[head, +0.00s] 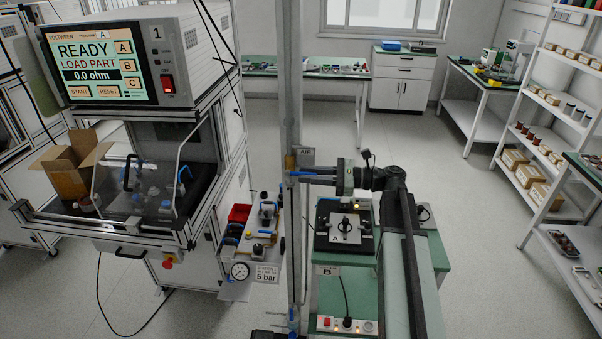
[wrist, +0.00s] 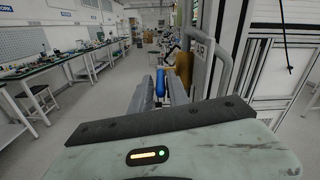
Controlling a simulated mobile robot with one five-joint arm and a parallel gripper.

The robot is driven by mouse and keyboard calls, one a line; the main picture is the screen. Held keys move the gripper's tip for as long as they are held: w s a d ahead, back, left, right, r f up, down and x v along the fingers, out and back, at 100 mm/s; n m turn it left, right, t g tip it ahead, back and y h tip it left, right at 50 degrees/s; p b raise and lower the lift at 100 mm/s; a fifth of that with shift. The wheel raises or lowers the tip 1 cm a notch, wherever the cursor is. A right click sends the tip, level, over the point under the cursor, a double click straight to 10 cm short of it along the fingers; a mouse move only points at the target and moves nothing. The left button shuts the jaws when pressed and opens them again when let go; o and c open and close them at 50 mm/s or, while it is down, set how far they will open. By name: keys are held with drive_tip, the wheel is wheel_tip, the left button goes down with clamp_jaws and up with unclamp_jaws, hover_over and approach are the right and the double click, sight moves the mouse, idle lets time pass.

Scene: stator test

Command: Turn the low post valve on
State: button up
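A vertical pipe post (head: 290,90) stands in the middle of the head view. A brass valve (head: 290,163) with a blue lever sits on it beside an AIR sign (head: 307,157). Low on the post, near the bottom edge, is another blue-handled fitting (head: 292,316), small and partly unclear. My gripper (head: 308,178) is at the upper valve, far above the low one. In the wrist view the fingers of my gripper (wrist: 163,92) stand apart with the blue lever (wrist: 160,82) between them. The brass body (wrist: 184,66) is just right of them. I cannot tell whether the fingers touch the lever.
A test bench with a screen reading READY (head: 97,60) stands left. A panel with a pressure gauge (head: 240,270) is left of the post. A green table (head: 430,250) is close on the right, with a power strip (head: 347,325) below. Shelves (head: 545,115) line the far right.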

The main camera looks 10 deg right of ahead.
drive_tip(key=shift+x, duration=1.45)
clamp_jaws()
drive_tip(key=shift+f, duration=0.15)
